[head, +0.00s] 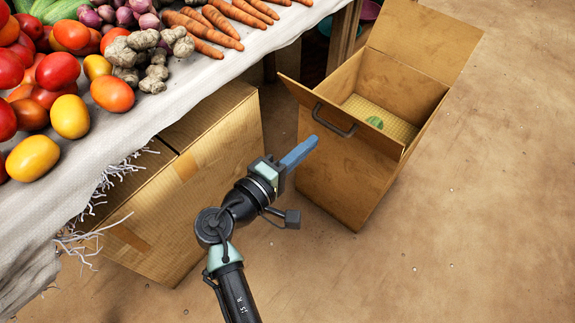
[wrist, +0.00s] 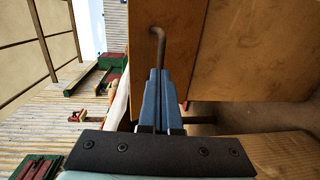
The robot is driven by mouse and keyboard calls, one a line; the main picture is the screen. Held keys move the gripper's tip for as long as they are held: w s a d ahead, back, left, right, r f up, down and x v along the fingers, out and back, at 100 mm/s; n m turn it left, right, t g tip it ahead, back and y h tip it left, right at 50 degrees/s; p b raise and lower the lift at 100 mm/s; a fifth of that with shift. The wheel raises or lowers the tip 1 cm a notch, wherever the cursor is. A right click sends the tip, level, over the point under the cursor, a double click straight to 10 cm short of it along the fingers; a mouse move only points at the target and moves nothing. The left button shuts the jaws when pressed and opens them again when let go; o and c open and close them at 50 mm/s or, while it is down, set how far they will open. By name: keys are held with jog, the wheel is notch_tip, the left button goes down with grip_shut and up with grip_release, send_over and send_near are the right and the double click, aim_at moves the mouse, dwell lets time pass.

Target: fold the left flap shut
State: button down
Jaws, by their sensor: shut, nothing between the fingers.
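An open brown box (head: 345,185) stands on the ground right of the stall. The other flap (head: 425,40) stands open at the far right rim. My gripper (head: 312,143) is shut and empty, its blue fingers just below the handle in the head view. In the wrist view the fingertips (wrist: 159,72) are close to the handle (wrist: 158,45); I cannot tell if they touch. A small green thing (head: 375,122) lies inside the box.
A stall table with a white cloth (head: 200,95) holds tomatoes, carrots, ginger and onions at the left. A closed cardboard box (head: 205,165) stands under its edge, close to my arm. The ground (head: 480,220) right of the open box is clear.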

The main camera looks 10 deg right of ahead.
aim_at(329, 127)
jog(key=b+x, duration=0.1)
jog(key=x, duration=0.3)
jog(key=shift+w+d, duration=0.1)
jog(key=shift+r, duration=0.1)
